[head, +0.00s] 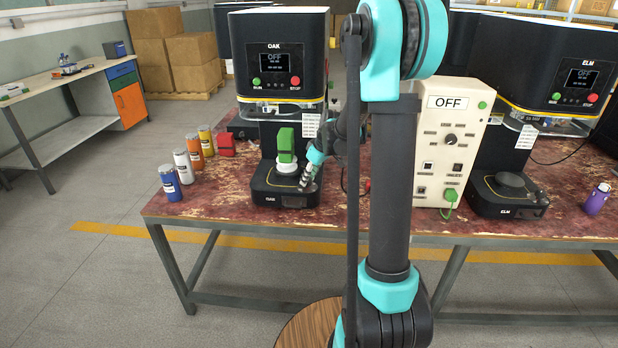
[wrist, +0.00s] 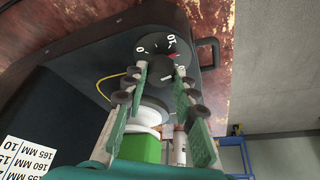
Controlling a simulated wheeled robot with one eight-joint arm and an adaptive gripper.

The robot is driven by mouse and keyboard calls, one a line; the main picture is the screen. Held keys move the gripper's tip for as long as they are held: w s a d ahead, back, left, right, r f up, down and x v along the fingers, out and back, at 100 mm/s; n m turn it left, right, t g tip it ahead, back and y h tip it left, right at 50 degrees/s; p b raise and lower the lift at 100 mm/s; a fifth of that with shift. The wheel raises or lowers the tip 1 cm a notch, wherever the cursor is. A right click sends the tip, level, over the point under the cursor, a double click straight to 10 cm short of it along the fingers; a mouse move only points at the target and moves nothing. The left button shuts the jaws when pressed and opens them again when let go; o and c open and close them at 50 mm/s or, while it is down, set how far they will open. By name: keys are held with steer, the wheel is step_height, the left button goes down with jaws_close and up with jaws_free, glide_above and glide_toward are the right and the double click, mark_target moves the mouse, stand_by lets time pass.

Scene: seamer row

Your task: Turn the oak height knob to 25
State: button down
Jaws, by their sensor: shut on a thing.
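The oak seamer (head: 279,60) stands left of centre in the head view, with OFF on its screen. Its height knob shows in the wrist view as a black round dial (wrist: 157,47) with white numbers; 0 and 10 can be read. In the head view my gripper (head: 306,178) is at the base's front right and hides the knob.
A green block (head: 286,142) on a white round piece (head: 287,168) stands on the oak base, close beside my gripper. Several coloured cans (head: 187,166) stand left. A height chart (wrist: 25,160) shows lower left.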

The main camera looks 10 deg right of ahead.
steer(key=m, duration=0.2)
steer(key=m+t+h, duration=0.1)
steer(key=m, duration=0.1)
steer(key=shift+s+a+m+h, duration=0.1)
steer(key=shift+a+m+h, duration=0.05)
steer(key=shift+m+h, duration=0.15)
steer(key=m+h, duration=0.1)
steer(key=m, duration=0.2)
steer(key=shift+a+m+h, duration=0.1)
steer(key=shift+m+h, duration=0.2)
steer(key=m, duration=0.2)
steer(key=m+h, duration=0.1)
steer(key=m, duration=0.1)
steer(key=shift+a+m+h, duration=0.1)
steer(key=shift+m+h, duration=0.2)
steer(key=m+g+h, duration=0.1)
steer(key=m, duration=0.3)
steer(key=shift+a, duration=0.1)
steer(key=shift+m, duration=0.3)
steer(key=c, duration=1.2)
jaws_free()
